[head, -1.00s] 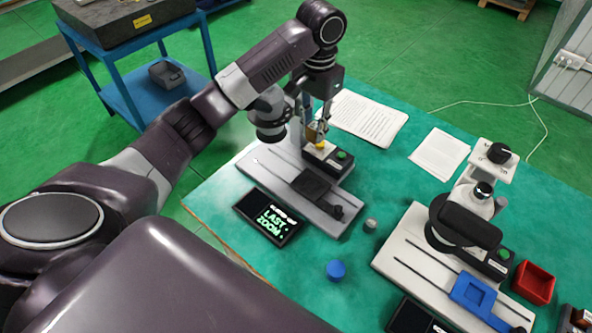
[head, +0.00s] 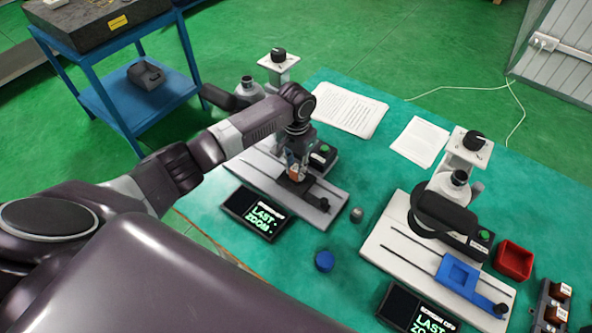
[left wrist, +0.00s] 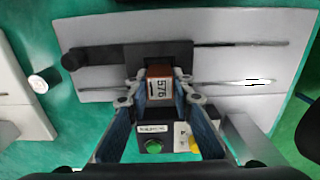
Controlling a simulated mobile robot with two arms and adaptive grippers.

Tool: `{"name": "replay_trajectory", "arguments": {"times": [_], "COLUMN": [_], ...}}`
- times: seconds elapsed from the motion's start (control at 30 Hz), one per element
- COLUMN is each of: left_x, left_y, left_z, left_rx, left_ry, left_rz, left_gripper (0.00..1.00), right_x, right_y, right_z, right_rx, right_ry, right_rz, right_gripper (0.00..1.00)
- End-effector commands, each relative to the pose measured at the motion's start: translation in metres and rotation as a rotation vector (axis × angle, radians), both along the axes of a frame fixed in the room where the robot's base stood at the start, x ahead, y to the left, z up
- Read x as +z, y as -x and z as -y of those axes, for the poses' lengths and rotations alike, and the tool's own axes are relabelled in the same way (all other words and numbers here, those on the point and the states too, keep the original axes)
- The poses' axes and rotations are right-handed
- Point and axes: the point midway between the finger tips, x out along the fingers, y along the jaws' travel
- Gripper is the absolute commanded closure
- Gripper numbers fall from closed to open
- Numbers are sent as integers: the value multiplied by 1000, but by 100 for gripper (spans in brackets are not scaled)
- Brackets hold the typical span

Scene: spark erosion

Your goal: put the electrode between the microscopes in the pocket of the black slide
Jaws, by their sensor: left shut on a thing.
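My left gripper (head: 296,172) is shut on the electrode, a small brown block with a white label reading 576 (left wrist: 160,84). It holds the block over the black slide (left wrist: 133,57) of the left microscope, which also shows in the head view (head: 294,185). In the left wrist view the block overlaps the lower middle edge of the slide, by its dark pocket. I cannot tell whether the block touches the slide. The left microscope (head: 278,62) stands partly behind my arm. My right gripper is not in view.
The right microscope (head: 464,150) carries a blue slide (head: 459,272). A grey cylinder (head: 356,215) and a blue round piece (head: 324,261) stand between the microscopes. A red tray (head: 513,261), a holder with brown blocks (head: 556,305) and a display (head: 257,213) are nearby.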

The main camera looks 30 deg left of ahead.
Motion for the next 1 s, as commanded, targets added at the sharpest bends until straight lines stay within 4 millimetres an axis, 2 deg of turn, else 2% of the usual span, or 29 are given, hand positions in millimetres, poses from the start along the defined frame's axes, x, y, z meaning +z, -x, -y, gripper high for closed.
{"name": "replay_trajectory", "arguments": {"times": [0.13,0.53,0.57,0.7,1.0], "left_x": [-13,-18,-18,-18,-15], "left_y": [-1,-1,-1,0,-1], "left_z": [0,1,0,0,0], "left_rx": [0,-1,-1,-1,0], "left_ry": [0,1,0,0,0], "left_rz": [3,3,2,2,3], "left_gripper": [100,100,76,61,61], "right_x": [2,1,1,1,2], "right_y": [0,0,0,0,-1], "right_z": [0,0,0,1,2], "right_rx": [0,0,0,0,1], "right_ry": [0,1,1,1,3], "right_rz": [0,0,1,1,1], "right_gripper": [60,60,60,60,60]}}
